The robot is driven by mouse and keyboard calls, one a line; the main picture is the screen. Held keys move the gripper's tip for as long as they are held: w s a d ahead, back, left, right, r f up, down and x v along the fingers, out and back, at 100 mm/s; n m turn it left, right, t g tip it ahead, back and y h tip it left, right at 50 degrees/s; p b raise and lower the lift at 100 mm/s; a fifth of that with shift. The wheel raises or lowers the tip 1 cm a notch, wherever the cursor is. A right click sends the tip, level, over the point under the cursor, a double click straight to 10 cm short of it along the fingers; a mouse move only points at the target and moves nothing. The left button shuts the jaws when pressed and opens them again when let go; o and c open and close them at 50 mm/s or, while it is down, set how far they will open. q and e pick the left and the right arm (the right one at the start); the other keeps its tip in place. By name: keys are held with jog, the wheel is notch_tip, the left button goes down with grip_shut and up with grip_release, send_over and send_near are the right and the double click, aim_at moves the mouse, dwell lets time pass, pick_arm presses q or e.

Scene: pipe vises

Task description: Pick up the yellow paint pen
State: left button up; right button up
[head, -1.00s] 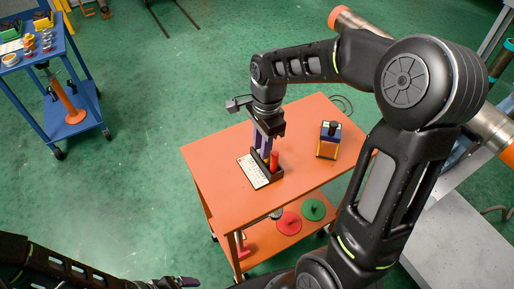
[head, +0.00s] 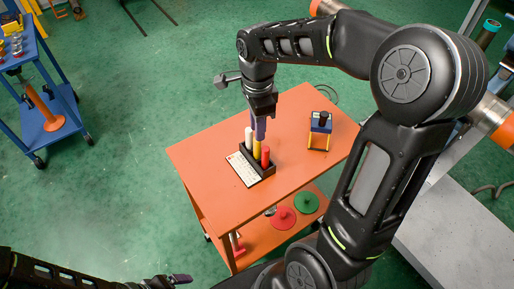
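A black pen holder (head: 268,172) stands on the orange cart's top. A white pen (head: 249,138) stands upright at its left and a red pen (head: 265,156) at its right front. The yellow paint pen (head: 257,147) is upright between them, its upper end hidden by the purple fingers of my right gripper (head: 259,133). Those fingers look close together on it, pointing down. The pen's lower end is at the holder; I cannot tell whether it is clear of the slot. My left gripper (head: 181,279) is at the bottom edge, far from the holder, its fingers only partly visible.
The orange cart (head: 208,160) carries a white keyboard-like card (head: 241,171) beside the holder and a blue-and-yellow device (head: 319,131) at the right. Red (head: 283,218) and green (head: 306,203) discs lie on its lower shelf. A blue cart (head: 65,95) stands at left; green floor between is clear.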

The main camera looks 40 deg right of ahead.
aim_at(257, 150)
jog(key=shift+w+f+p, duration=0.1)
jog(key=shift+f+p, duration=0.35)
jog(key=shift+f, duration=2.2)
jog(key=shift+c, duration=0.3)
grip_shut()
